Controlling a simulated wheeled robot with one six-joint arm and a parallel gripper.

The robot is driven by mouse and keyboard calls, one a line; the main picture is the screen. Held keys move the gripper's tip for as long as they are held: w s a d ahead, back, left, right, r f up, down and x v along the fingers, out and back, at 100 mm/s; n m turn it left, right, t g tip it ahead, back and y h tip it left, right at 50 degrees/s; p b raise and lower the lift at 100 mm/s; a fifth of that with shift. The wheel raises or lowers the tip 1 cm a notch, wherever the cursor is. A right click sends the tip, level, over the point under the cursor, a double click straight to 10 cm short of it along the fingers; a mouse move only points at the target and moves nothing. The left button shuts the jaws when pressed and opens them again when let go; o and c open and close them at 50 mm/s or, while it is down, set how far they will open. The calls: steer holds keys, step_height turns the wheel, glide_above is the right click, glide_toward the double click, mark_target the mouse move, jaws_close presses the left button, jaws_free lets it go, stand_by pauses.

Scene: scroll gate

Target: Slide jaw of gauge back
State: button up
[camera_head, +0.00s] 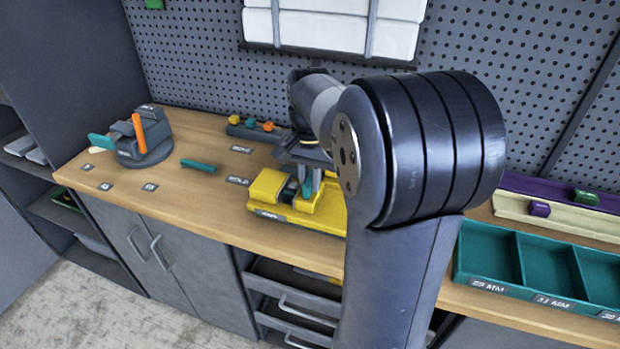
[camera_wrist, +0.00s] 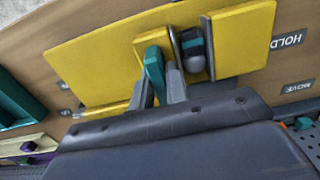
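The gauge is a flat yellow fixture (camera_head: 268,187) on the workbench, with a raised yellow block on it. It fills much of the wrist view (camera_wrist: 100,62). A teal upright piece (camera_wrist: 154,72), which looks like the jaw's grip, stands on the raised block (camera_wrist: 150,42). My gripper (camera_wrist: 160,82) reaches down to it, with one finger on each side and little or no gap showing. A dark rounded part (camera_wrist: 193,48) sits beside it between grey plates. In the head view my arm hides the gauge's right side.
A grey round fixture (camera_head: 146,140) with an orange lever stands at the left. A loose teal bar (camera_head: 198,165) lies between it and the gauge. A teal compartment tray (camera_head: 490,258) is at the right. A pegboard wall (camera_head: 190,60) closes the back.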

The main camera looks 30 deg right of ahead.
jaws_close()
steer(key=s+d, duration=0.5)
steer(key=shift+p, duration=0.35)
steer(key=shift+o, duration=2.3)
jaws_free()
steer(key=shift+o, duration=0.3)
step_height(320, 180, up, 11)
steer(key=shift+p, duration=0.45)
